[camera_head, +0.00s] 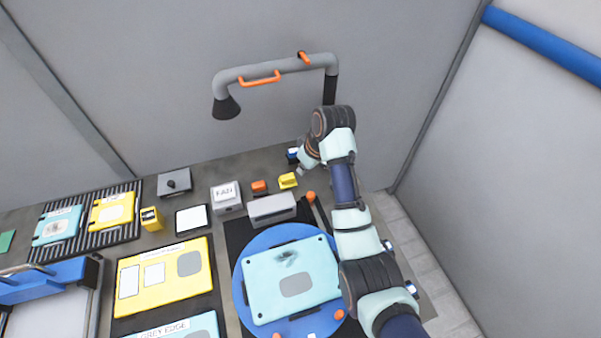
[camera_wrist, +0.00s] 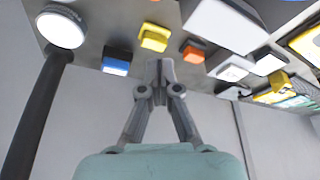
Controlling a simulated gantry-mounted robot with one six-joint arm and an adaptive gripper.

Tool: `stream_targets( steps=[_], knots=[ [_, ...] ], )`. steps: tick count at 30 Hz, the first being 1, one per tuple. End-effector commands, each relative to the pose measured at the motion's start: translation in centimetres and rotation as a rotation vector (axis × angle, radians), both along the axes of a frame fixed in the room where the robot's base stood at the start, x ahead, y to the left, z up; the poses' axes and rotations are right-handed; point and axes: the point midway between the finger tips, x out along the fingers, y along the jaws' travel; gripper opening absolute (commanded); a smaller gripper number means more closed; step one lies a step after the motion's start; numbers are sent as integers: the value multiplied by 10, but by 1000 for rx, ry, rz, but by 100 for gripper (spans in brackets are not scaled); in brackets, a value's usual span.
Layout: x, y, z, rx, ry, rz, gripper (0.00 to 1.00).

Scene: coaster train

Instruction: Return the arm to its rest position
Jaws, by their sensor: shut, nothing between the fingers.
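My arm reaches up the right side of the bench in the head view, bent at the elbow. My gripper (camera_head: 299,171) points down and left near the back of the bench, close to a yellow block (camera_head: 288,180); much of it is hidden by the wrist. In the wrist view my gripper (camera_wrist: 160,66) has its fingertips together with nothing between them. The yellow block (camera_wrist: 154,37), an orange block (camera_wrist: 193,52) and a blue-and-white block (camera_wrist: 117,62) show beyond the fingertips, apart from them.
A blue turntable (camera_head: 240,290) carries a light-blue plate (camera_head: 265,272) left of my arm. A grey pipe (camera_head: 290,66) with orange handles and a black nozzle hangs over the back. Yellow and blue plates lie at left. Walls stand close behind and right.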

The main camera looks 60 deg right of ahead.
Motion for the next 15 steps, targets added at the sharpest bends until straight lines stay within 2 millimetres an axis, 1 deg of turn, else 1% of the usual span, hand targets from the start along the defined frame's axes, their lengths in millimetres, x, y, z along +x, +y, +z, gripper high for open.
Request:
stream_targets(
  steps=[1, 4, 15],
  knots=[
    [-2, 0, 6, -1, -1, -1, 0],
    [-4, 1, 11, 0, 0, -1, 0],
    [-5, 1, 12, 0, 0, -1, 0]
  ],
)
